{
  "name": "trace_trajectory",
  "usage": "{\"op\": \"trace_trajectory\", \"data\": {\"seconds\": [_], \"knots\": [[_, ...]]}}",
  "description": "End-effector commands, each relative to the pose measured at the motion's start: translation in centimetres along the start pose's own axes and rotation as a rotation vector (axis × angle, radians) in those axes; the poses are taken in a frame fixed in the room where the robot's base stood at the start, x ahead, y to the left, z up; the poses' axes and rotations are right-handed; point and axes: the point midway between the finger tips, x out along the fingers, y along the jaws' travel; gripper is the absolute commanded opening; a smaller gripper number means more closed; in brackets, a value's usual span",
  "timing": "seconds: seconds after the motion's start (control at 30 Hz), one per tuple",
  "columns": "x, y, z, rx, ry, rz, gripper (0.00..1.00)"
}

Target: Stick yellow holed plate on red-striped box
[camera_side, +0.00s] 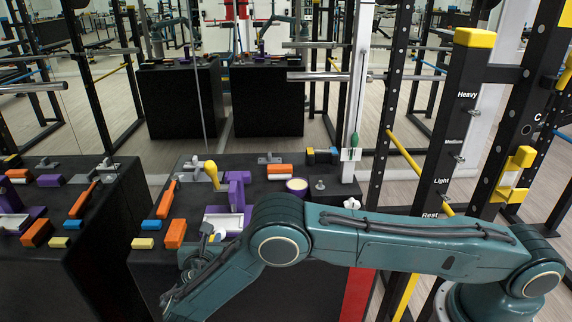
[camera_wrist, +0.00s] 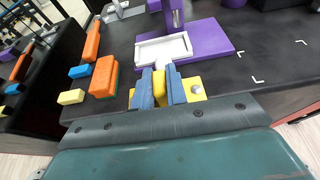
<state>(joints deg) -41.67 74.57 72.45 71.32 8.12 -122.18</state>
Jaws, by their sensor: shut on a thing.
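In the side view my arm hides most of the gripper and I cannot make out the plate. The red-striped box is probably the black box with a red stripe (camera_side: 358,292) on its front, partly behind my arm.
The purple stand with its white tray (camera_side: 225,222) is on the black top. Orange (camera_side: 175,234), blue (camera_side: 152,225) and yellow (camera_side: 143,243) blocks lie to its left. A white-topped cup (camera_side: 297,185) stands right of it. Rack posts (camera_side: 460,115) rise at right.

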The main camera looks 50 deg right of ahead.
Motion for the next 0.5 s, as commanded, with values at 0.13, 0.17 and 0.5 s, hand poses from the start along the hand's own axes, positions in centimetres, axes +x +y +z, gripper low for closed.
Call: {"op": "trace_trajectory", "data": {"seconds": [0.13, 0.17, 0.5], "knots": [[2.8, -0.1, 1.0, 0.003, 0.0, -0.003, 0.0], [3.3, -0.1, 1.2, 0.003, -0.001, -0.003, 0.0], [9.2, -0.1, 3.4, 0.003, -0.001, -0.002, 0.0]]}}
